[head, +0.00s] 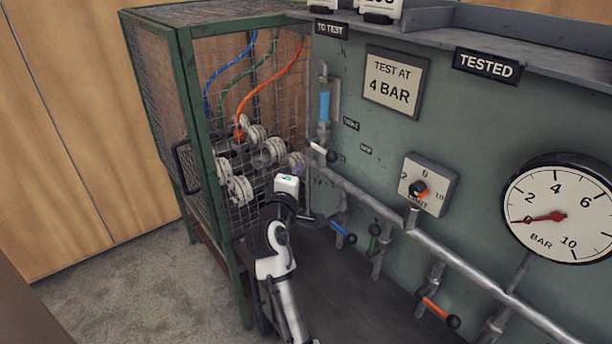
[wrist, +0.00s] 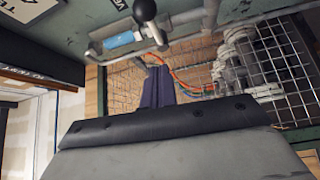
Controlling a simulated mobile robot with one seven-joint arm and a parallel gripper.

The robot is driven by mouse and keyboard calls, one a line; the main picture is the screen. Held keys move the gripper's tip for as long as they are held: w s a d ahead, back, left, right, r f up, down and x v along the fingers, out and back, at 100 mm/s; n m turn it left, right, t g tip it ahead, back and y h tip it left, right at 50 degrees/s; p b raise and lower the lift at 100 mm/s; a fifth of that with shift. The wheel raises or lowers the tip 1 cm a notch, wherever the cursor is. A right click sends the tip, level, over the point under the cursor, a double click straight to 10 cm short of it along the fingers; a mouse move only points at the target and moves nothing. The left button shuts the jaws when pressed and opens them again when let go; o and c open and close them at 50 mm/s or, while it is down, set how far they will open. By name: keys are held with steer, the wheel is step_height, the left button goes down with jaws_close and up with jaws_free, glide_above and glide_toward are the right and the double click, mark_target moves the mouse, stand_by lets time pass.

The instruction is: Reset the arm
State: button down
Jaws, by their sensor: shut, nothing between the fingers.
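My arm (head: 280,255) rises from the bottom of the head view in front of the wire cage. My gripper (wrist: 157,86) shows in the wrist view as two dark purple fingers close together, with nothing between them. In the head view a small purple part shows at the cage's right side, beside the white flanges; the gripper is mostly hidden behind my wrist. I cannot tell whether it touches anything. The green-framed cage (head: 188,100) holds a pipe with several white flanges (head: 240,188), also seen in the wrist view (wrist: 240,55).
Blue, green and orange hoses (head: 272,72) run inside the cage. The panel bears a white-handled valve (head: 322,152), blue (head: 341,231) and orange (head: 436,308) handles, a limit knob (head: 419,189) and a gauge (head: 557,216) reading near zero. A pipe (head: 450,258) runs along it.

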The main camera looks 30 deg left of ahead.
steer(key=shift+s+r, duration=0.45)
steer(key=shift+s, duration=0.35)
